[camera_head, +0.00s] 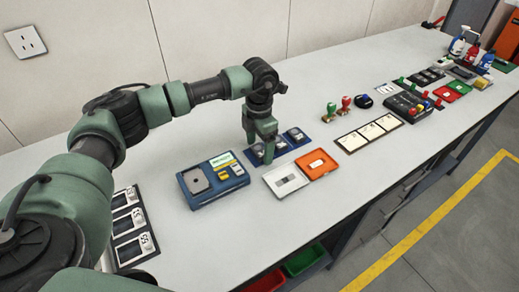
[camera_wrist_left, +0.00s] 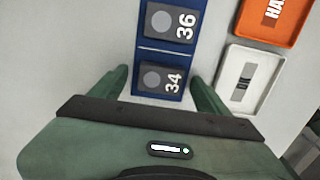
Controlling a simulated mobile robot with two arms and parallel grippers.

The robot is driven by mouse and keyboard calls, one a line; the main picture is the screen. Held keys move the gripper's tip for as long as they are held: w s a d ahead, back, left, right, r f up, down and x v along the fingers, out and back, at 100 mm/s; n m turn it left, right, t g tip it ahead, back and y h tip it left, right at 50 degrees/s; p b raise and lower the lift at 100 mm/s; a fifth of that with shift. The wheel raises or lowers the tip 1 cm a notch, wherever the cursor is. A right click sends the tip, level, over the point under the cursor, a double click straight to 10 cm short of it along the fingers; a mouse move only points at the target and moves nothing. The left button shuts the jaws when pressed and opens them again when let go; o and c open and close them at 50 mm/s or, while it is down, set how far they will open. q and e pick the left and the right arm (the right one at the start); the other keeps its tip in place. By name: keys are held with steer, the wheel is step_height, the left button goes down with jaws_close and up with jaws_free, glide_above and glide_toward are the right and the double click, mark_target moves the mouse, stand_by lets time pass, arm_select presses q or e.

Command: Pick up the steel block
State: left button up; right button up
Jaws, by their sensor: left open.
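Grey metal-looking blocks sit in a row on a blue tray (camera_head: 283,149). In the left wrist view, the block marked 34 (camera_wrist_left: 153,78) and the block marked 36 (camera_wrist_left: 160,22) lie on the blue tray (camera_wrist_left: 165,51), each with a round lighter disc. I cannot tell from the pictures which one is the steel block. My left gripper (camera_head: 263,156) points down over the tray's left end. In the left wrist view, the open left gripper (camera_wrist_left: 159,78) has one finger on each side of block 34, with gaps showing and nothing held. My right gripper is not in view.
A blue device (camera_head: 212,180) stands left of the tray. A white tray (camera_head: 286,180) and an orange tray (camera_head: 317,164) lie in front. Two stamps, one green and one red (camera_head: 345,103), stand farther right. The bench's front strip (camera_head: 360,190) is clear.

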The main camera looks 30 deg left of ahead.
arm_select(q)
steer(key=c, duration=0.3)
jaws_close()
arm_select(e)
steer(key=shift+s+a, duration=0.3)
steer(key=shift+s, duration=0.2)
arm_select(q)
steer(key=shift+r, duration=0.1)
